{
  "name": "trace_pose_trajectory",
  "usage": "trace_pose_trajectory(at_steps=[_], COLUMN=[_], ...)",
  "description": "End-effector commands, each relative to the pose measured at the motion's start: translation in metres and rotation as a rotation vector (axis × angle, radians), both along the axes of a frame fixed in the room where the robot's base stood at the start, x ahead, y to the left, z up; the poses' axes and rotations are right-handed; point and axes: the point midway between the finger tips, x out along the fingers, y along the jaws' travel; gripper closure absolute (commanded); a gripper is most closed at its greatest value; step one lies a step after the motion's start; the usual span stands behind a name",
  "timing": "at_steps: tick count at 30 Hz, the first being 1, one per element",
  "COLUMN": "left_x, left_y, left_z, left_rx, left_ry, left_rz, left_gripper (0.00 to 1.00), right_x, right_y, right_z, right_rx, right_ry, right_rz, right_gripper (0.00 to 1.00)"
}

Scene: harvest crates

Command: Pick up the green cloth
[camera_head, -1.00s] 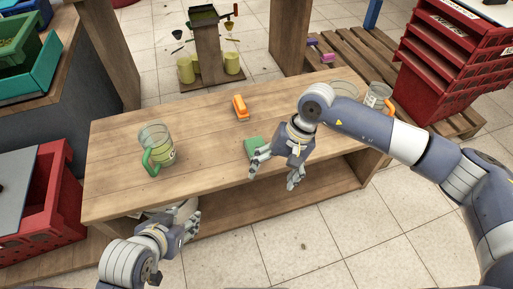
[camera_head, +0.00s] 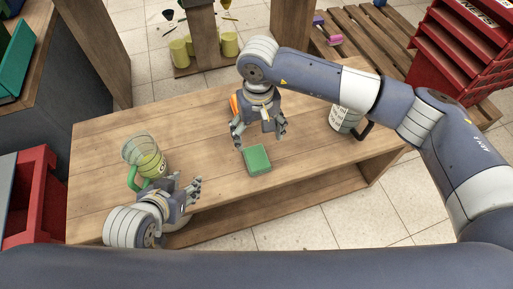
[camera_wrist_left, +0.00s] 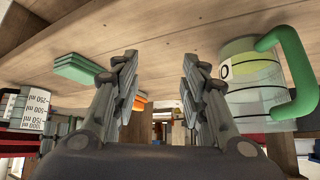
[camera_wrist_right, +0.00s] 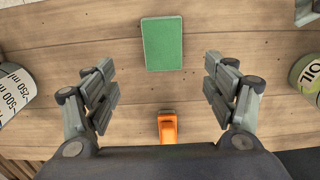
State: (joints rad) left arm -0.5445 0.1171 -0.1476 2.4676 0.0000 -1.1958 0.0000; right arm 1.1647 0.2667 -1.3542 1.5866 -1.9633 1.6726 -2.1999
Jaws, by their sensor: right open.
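The green cloth (camera_head: 257,160) is a folded, flat block lying on the wooden bench near its front edge. It also shows in the right wrist view (camera_wrist_right: 162,44) at the top centre and in the left wrist view (camera_wrist_left: 82,68) at the upper left. My right gripper (camera_head: 262,143) is open and empty, above the bench just behind the cloth. In the right wrist view the cloth lies beyond and between its spread fingers (camera_wrist_right: 162,88). My left gripper (camera_head: 192,188) is open and empty at the bench's front left, beside the green-handled jug.
A clear jug with a green handle (camera_head: 146,156) stands at the bench's left. A measuring jug with a dark handle (camera_head: 345,118) stands at the right. An orange object (camera_wrist_right: 168,127) lies behind the cloth, partly hidden in the head view. Bare bench (camera_head: 310,150) lies right of the cloth.

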Motion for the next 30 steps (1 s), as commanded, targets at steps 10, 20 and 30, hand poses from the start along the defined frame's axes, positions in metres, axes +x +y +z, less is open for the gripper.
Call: trace_pose_trajectory(at_steps=[10, 20, 30], left_x=[0.033, 0.060, 0.071], left_y=[-0.012, -0.024, -0.029], left_z=[0.024, 0.054, 0.074], left_rx=[-0.041, -0.086, -0.110], left_ry=[-0.184, -0.380, -0.482], left_rz=[-0.014, -0.027, -0.033], left_gripper=[0.60, 0.60, 0.60], right_x=[-0.001, -0.002, -0.001], right_y=[0.000, 0.004, 0.004], right_z=[-0.046, -0.082, -0.098], right_rx=[0.000, 0.000, 0.001], right_ry=[0.002, 0.004, 0.000], right_rz=[-0.001, -0.001, -0.001], right_gripper=[0.22, 0.22, 0.22])
